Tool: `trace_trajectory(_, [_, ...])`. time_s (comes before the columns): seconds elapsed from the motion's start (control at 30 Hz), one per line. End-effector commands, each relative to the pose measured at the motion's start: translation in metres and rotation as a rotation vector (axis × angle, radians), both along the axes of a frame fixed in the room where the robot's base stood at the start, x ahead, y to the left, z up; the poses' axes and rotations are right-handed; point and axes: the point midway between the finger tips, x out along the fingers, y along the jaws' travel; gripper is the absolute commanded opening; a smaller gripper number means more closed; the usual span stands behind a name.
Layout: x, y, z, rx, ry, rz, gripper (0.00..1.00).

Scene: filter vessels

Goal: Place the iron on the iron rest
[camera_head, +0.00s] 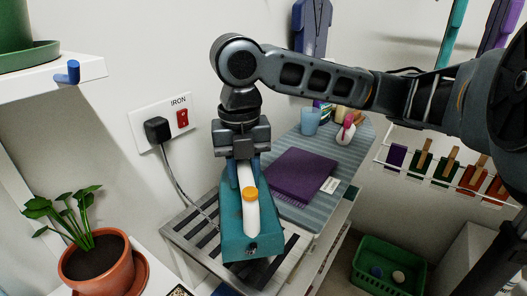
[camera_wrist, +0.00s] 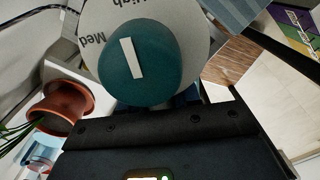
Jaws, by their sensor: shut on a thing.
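The teal iron (camera_head: 233,217) has a white handle and an orange button, and its dark cord runs to the wall plug. My gripper (camera_head: 245,170) points down and is shut on the iron by the rear of its handle. The iron rest (camera_head: 188,238) is a pale slatted metal stand with dark gaps at the near end of the ironing board. The iron is over the rest and hides its middle; I cannot tell whether they touch. In the wrist view the iron's teal dial (camera_wrist: 140,80) fills the top middle, with "Med" and "High" marked around it.
The striped ironing board (camera_head: 340,150) holds a folded purple cloth (camera_head: 300,174), a blue cup (camera_head: 310,121) and small items. A plugged cord hangs by the wall switch (camera_head: 182,117). A potted plant (camera_head: 96,262) stands at left; a green basket (camera_head: 388,270) is lower right.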

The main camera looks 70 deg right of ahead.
Motion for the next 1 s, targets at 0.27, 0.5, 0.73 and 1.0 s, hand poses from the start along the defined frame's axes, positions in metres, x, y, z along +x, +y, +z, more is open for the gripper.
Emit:
trace_trajectory(0.27, [0.018, 0.019, -0.014, 0.000, -0.002, 0.000, 0.00])
trace_trajectory(0.5, [0.018, 0.020, -0.030, 0.000, -0.001, -0.002, 0.00])
trace_trajectory(0.73, [0.019, 0.020, -0.053, 0.000, -0.002, -0.002, 0.00])
trace_trajectory(1.0, [0.019, 0.020, -0.055, -0.002, -0.003, -0.001, 0.00])
